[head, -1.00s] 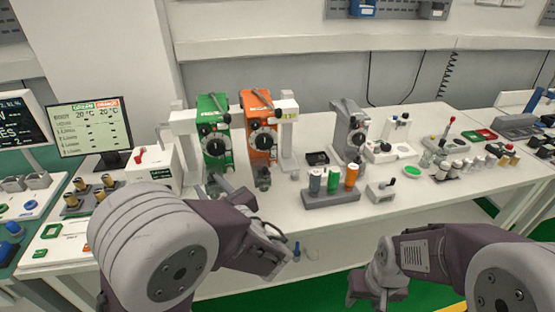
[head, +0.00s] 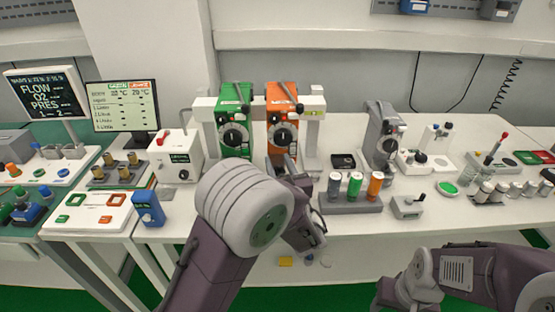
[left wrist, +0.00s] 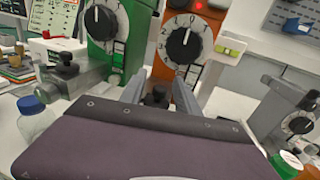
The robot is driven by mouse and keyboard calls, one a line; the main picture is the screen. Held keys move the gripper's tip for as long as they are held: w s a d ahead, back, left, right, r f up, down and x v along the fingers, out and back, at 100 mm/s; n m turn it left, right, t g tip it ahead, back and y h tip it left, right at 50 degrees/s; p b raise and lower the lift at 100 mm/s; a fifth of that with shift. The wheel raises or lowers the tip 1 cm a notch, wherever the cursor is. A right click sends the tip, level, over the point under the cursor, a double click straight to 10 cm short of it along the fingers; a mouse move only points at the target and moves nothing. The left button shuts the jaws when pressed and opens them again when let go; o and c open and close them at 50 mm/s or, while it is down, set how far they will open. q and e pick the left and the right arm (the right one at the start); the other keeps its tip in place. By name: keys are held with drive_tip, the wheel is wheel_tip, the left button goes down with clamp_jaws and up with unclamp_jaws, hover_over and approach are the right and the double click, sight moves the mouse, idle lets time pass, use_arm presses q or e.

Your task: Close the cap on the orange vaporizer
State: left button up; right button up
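The orange vaporizer (head: 283,125) stands upright at the back of the white table, with a black dial and a lever on top. In the left wrist view, its orange body (left wrist: 184,42) and dial are straight ahead. A small black cap-like part (left wrist: 157,96) shows low at its front; I cannot tell whether it is closed. My left gripper (head: 291,165) reaches to the vaporizer's foot. Its two grey fingers (left wrist: 158,92) are apart, one on each side of the black part, with no clear contact. My right gripper (head: 388,298) is low at the bottom edge, away from the table items.
A green vaporizer (head: 234,122) stands close on the left. A grey vaporizer (head: 381,135) stands to the right. A rack (head: 350,206) with several coloured-capped bottles is right of my left gripper. A blue-capped bottle (left wrist: 32,115) is near in the left wrist view.

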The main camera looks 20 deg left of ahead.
use_arm(q)
drive_tip(key=shift+w+a, duration=0.4)
drive_tip(key=shift+w, duration=0.15)
clamp_jaws()
drive_tip(key=shift+n+y, duration=0.3)
drive_tip(key=shift+y, duration=0.1)
drive_tip(key=n+g+y, duration=0.1)
drive_tip(key=a+n+g+y+p, duration=0.1)
drive_tip(key=y, duration=0.1)
drive_tip(key=shift+w+n+g, duration=0.1)
drive_tip(key=shift+n+g, duration=0.2)
drive_tip(key=shift+g, duration=0.1)
drive_tip(key=shift+a+n+g+y+p, duration=0.35)
drive_tip(key=shift+n+g+y+p, duration=0.25)
drive_tip(key=shift+n+g+y, duration=0.4)
drive_tip(key=shift+a+n+g+y+p, duration=0.35)
drive_tip(key=shift+n+g+y+p, duration=0.3)
drive_tip(key=shift+g, duration=0.55)
drive_tip(key=shift+s+n, duration=0.2)
drive_tip(key=shift+n, duration=0.05)
unclamp_jaws()
